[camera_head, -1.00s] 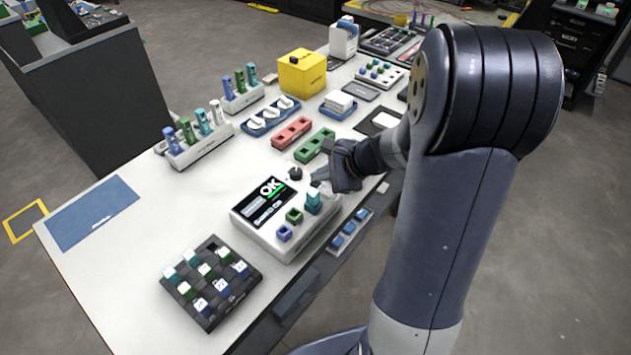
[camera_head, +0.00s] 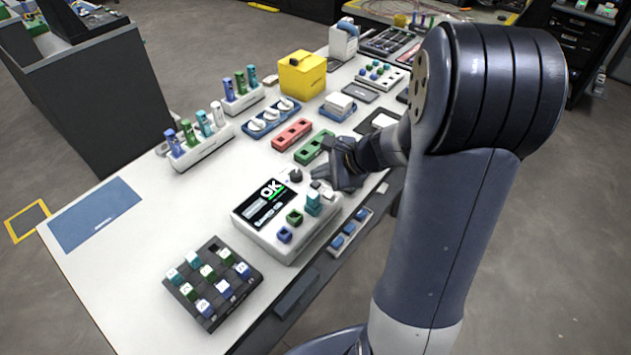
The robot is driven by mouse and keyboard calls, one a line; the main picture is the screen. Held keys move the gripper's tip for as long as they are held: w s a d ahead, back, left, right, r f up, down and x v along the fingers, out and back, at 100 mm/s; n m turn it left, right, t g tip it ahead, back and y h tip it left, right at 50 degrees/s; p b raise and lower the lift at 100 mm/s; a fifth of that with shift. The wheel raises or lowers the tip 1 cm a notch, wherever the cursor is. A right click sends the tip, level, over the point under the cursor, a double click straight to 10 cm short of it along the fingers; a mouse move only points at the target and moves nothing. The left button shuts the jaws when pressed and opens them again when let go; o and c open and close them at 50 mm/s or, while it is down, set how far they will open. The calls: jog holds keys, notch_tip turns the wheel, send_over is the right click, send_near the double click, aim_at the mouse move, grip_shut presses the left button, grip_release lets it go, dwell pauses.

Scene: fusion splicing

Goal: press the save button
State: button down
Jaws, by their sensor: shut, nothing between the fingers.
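The splicing device (camera_head: 270,237) is a white box on the bench with a dark screen (camera_head: 266,203) reading "OK". A black knob (camera_head: 295,175) stands at its far corner. A teal block (camera_head: 313,203), a green block (camera_head: 295,217) and a blue block (camera_head: 284,235) sit on its right part. My gripper (camera_head: 319,178) is shut and empty at the device's far right edge, just right of the knob. I cannot tell whether its tips touch the device. No button marked save can be read; the area at the fingertips is partly hidden.
A black tray (camera_head: 248,258) of small coloured blocks lies in front. Red (camera_head: 291,134) and green (camera_head: 314,147) holders lie behind the device, with a yellow box (camera_head: 302,74) farther back.

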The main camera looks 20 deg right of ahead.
notch_tip(320, 180, up, 5)
jog(key=p, duration=0.4)
dwell(0.9)
